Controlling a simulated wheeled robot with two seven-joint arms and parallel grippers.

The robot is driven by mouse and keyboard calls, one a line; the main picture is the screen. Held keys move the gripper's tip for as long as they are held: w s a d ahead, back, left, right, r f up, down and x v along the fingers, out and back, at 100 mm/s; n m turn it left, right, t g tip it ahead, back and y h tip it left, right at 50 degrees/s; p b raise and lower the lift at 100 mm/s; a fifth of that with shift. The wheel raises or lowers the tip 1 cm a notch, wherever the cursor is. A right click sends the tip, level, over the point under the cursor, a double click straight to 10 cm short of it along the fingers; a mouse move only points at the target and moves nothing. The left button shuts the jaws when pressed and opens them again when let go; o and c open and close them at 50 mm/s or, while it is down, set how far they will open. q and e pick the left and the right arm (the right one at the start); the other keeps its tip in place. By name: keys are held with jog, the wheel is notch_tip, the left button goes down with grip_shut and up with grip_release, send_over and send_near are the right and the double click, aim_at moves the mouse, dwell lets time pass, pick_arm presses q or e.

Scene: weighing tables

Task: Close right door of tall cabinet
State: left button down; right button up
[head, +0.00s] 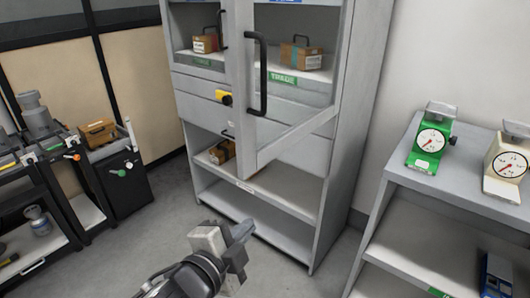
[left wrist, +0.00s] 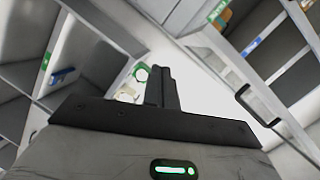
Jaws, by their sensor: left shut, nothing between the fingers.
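The tall grey cabinet (head: 328,205) stands at the centre of the head view. Its right door (head: 300,125), a grey frame with a clear pane and a black handle (head: 257,75), stands partly open, swung outward from the right side. The door's handle also shows in the left wrist view (left wrist: 243,95). My left gripper (head: 240,238) is in front of the cabinet, below the door's lower edge and apart from it in the picture. Its fingers (left wrist: 162,88) are shut and empty. My right gripper is in neither view.
Boxes sit on the cabinet shelves, one a brown box (head: 301,56) behind the pane. A grey table (head: 400,180) with a green scale (head: 430,140) and a cream scale (head: 508,165) stands at right. Black carts (head: 125,185) stand at left. Floor is clear before the cabinet.

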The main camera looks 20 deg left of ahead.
aim_at(250, 151)
pick_arm(q)
notch_tip(250, 151, up, 10)
jog(key=w+m+t, duration=0.1)
jog(key=m+t, duration=0.1)
jog(key=m, duration=0.3)
jog(key=shift+w+a+f+p, duration=0.1)
jog(key=shift+w+a+p, duration=0.4)
jog(key=shift+w, duration=1.3)
jog(key=shift+w+a+f+p, duration=0.1)
jog(key=shift+w+a+p, duration=0.3)
jog(key=shift+w, duration=1.45)
jog(key=shift+w+a+f+p, duration=0.1)
jog(key=shift+w+a+p, duration=0.4)
jog(key=shift+w, duration=1.3)
jog(key=shift+d, duration=0.1)
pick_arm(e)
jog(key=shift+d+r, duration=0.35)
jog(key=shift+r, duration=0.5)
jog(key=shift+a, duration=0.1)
